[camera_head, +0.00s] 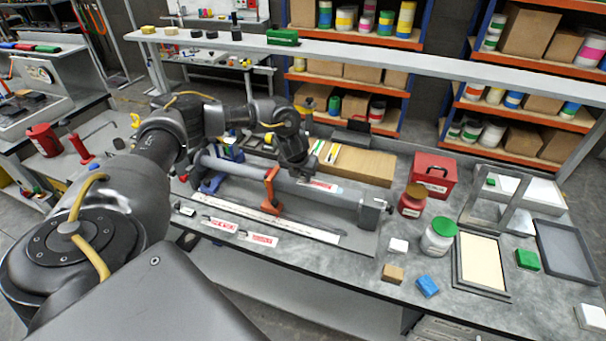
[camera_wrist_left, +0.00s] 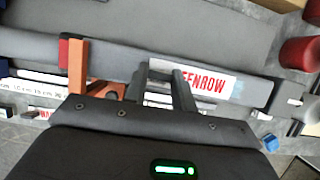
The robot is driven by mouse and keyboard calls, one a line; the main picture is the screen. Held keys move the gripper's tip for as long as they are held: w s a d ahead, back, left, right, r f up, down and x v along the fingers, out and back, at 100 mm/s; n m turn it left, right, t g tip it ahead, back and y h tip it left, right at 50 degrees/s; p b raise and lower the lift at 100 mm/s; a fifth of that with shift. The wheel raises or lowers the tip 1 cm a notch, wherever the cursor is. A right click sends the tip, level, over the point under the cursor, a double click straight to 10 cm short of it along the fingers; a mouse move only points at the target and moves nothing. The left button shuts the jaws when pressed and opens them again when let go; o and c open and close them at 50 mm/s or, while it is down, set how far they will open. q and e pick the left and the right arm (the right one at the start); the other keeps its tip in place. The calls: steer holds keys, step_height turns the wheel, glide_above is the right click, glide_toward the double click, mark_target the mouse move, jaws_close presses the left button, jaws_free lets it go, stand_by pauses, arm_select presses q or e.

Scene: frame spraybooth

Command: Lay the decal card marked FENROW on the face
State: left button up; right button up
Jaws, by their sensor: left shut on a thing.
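The FENROW card (camera_head: 323,186) is white with red letters, and it also shows in the left wrist view (camera_wrist_left: 208,82). My left gripper (camera_head: 304,176) is shut on its left end; in the wrist view the two fingers (camera_wrist_left: 168,88) cover the start of the word. The card lies along the grey tube (camera_head: 340,199), over its face, right of the orange clamp (camera_head: 271,188). I cannot tell whether it touches the face. The tube also shows in the wrist view (camera_wrist_left: 256,92). My right gripper is not in view.
Two other red-lettered cards (camera_head: 222,225) (camera_head: 264,240) lie in front of the tube, near a long ruler (camera_head: 290,228). A blue clamp (camera_head: 211,184) stands at the tube's left. Jars (camera_head: 439,236), a red box (camera_head: 434,175) and a framed panel (camera_head: 481,262) stand at right.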

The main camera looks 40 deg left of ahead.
arm_select(q)
steer(key=o, duration=1.5)
steer(key=shift+r, duration=0.15)
steer(key=shift+r+p, duration=1.05)
steer(key=shift+r, duration=1.85)
